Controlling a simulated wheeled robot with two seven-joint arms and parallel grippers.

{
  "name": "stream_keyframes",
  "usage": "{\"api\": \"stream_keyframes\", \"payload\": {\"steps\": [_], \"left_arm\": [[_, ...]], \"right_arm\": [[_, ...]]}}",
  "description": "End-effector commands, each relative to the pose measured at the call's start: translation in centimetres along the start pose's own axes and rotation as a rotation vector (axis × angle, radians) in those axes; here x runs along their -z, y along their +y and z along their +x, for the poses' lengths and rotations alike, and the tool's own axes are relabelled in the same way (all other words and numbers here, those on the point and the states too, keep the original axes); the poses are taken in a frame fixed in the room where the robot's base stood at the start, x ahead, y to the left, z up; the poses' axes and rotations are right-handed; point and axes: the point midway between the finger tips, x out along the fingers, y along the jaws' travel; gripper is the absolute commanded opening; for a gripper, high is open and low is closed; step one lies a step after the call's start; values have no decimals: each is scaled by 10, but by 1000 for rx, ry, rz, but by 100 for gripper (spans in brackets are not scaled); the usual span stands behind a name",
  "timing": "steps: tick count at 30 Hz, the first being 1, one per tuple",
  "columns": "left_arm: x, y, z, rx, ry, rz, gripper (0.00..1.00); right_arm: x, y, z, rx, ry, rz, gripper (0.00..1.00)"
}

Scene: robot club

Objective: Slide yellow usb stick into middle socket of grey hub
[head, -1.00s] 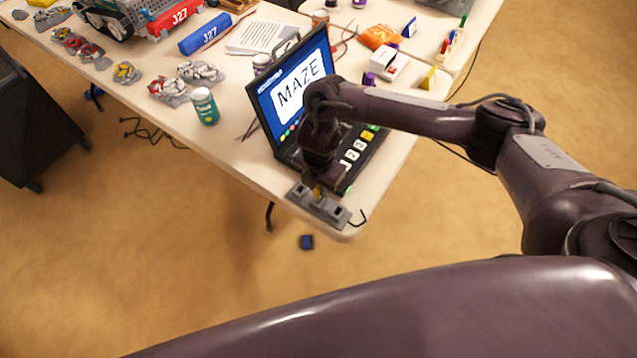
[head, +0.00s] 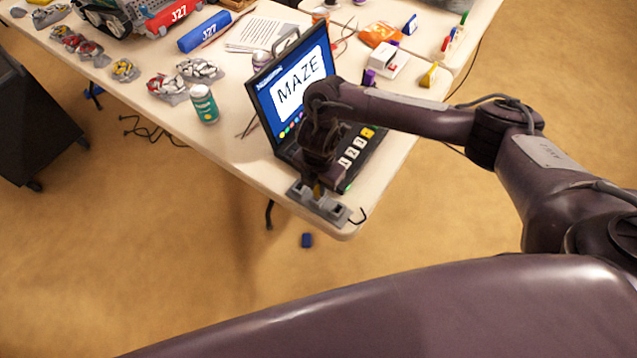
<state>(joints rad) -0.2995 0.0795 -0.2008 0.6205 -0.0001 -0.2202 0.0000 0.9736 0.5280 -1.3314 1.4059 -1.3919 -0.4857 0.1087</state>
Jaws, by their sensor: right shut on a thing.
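The grey hub (head: 330,208) lies at the near corner of the table, in front of the laptop. My right gripper (head: 318,182) points down over the hub and is shut on the yellow usb stick (head: 317,191). Only a small yellow piece of the stick shows below the jaws, at the hub's upper side. I cannot tell whether its tip is inside a socket. The gripper hides part of the hub, while sockets toward its right end show. My left gripper is not in view.
The open laptop (head: 295,85) with a MAZE screen stands right behind the hub. A green-labelled bottle (head: 204,104) stands to the left. A blue block (head: 307,240) lies on the floor.

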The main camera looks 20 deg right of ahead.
Motion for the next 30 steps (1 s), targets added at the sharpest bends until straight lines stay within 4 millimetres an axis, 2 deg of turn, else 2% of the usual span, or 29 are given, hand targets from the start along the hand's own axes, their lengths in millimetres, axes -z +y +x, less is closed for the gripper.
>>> {"api": "stream_keyframes", "payload": {"steps": [15, 24, 25, 30], "left_arm": [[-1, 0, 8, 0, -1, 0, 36], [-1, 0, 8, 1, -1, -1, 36], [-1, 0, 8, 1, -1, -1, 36], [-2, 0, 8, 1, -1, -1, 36]], "right_arm": [[0, 0, 11, 0, 0, 0, 0], [0, 0, 12, 0, 0, 0, 0], [0, 0, 12, 0, 0, 0, 20], [0, 0, 12, 0, 0, 0, 41]]}}
